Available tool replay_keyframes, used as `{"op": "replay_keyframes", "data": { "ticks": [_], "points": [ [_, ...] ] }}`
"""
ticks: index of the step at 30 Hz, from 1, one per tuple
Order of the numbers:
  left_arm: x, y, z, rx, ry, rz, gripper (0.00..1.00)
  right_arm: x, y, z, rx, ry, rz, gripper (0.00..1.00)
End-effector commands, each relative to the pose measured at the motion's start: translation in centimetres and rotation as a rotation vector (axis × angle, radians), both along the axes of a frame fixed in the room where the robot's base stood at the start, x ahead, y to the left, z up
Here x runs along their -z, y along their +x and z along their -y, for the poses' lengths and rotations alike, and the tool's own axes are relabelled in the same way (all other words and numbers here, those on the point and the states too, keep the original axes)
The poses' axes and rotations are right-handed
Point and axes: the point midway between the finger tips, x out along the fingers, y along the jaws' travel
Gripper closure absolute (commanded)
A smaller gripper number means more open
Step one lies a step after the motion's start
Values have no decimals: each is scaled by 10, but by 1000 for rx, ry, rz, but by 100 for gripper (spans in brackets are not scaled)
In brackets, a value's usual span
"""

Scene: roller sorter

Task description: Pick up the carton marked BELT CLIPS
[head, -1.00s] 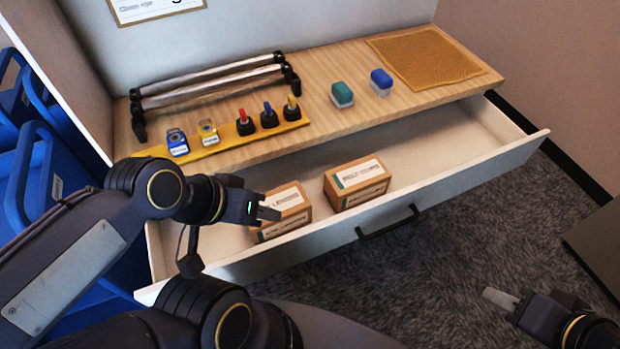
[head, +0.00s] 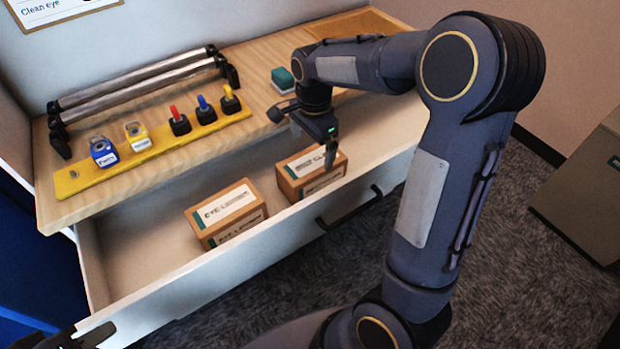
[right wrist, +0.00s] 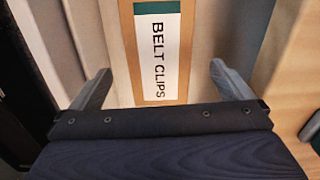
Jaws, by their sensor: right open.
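The carton marked BELT CLIPS (right wrist: 157,60) is brown with a white and green label, read clearly in the right wrist view. In the head view it is the right carton (head: 298,180) in the open drawer, partly hidden by my right gripper. My right gripper (head: 326,150) is above it, open and empty. In the right wrist view the label lies between the spread fingers (right wrist: 160,76), with the carton beyond them and not gripped. My left gripper (head: 85,338) shows only partly at the bottom left corner; its opening cannot be made out.
A second carton (head: 226,212), its label starting "EYE LE", stands to the left in the drawer (head: 150,285). The wooden top behind holds rollers (head: 140,80), a yellow strip (head: 190,138) with small items and a teal-topped block (head: 282,80).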

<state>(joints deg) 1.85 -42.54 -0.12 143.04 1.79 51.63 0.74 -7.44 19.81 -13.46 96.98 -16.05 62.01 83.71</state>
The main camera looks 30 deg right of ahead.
Motion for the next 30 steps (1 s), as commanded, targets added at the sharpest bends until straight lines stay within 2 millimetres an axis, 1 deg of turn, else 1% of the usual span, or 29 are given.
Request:
{"op": "replay_keyframes", "data": {
  "ticks": [1,5,11,16,19,22,29,30],
  "points": [
    [3,0,0,0,0,0,66,7,5,0,22,-12,-10,0],
    [5,0,0,0,0,0,66,20,8,1,52,-23,-19,0],
    [7,0,0,0,0,0,66,42,6,1,52,-22,-19,0],
    [11,0,0,0,0,1,66,68,0,-1,51,-21,-21,0],
    [12,0,0,0,0,1,66,80,1,-1,51,-22,-19,0],
    [12,0,0,0,0,1,66,87,1,-1,51,-22,-18,0],
    [12,0,0,0,0,0,66,87,1,-1,51,-22,-16,0],
    [12,0,0,0,0,0,66,87,1,-1,50,-22,-16,4]
  ]
}}
